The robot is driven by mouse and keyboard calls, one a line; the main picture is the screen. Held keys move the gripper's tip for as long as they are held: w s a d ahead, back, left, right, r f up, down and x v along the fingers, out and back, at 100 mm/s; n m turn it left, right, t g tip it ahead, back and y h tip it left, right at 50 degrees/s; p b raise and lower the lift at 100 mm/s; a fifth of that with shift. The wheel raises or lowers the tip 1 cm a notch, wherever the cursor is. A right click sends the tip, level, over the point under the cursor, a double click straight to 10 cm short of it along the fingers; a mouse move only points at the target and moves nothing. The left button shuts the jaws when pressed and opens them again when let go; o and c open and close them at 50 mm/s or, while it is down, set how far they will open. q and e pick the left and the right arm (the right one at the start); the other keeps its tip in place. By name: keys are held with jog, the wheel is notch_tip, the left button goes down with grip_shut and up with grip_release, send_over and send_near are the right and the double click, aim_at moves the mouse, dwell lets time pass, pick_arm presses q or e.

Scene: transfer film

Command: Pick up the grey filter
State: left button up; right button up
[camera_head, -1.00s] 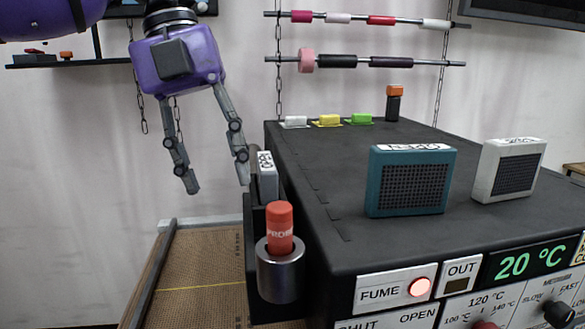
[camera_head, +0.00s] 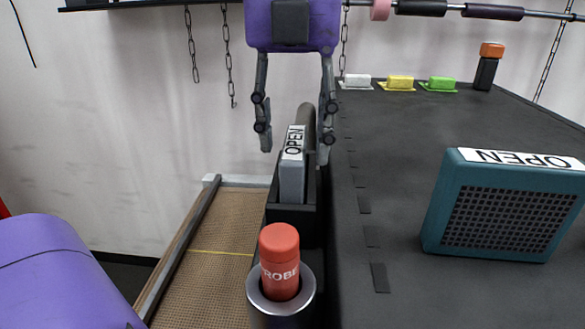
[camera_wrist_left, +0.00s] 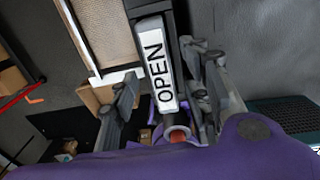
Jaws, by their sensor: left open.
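The grey filter (camera_head: 292,180) stands upright in a black slot holder (camera_head: 306,218) on the side of the black machine, its white OPEN label on top. It also shows in the left wrist view (camera_wrist_left: 156,65), where the label lies between the fingers. My left gripper (camera_head: 295,154) is open and hangs above the holder, one finger on either side of the filter's top. I cannot tell whether the fingers touch it. The filter's lower part is hidden in the holder. My right gripper is not in view.
A red canister (camera_head: 280,258) stands in a metal cup (camera_head: 283,297) in front of the holder. A teal filter (camera_head: 505,206) stands on the black machine top (camera_head: 390,180). White, yellow and green blocks line its far left edge. A mesh belt (camera_head: 212,255) lies left and below.

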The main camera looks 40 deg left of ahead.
pick_arm(q)
jog(key=shift+f, duration=0.95)
jog(key=shift+c, duration=0.2)
jog(key=shift+w, duration=0.1)
grip_shut()
jog(key=shift+r, duration=0.1)
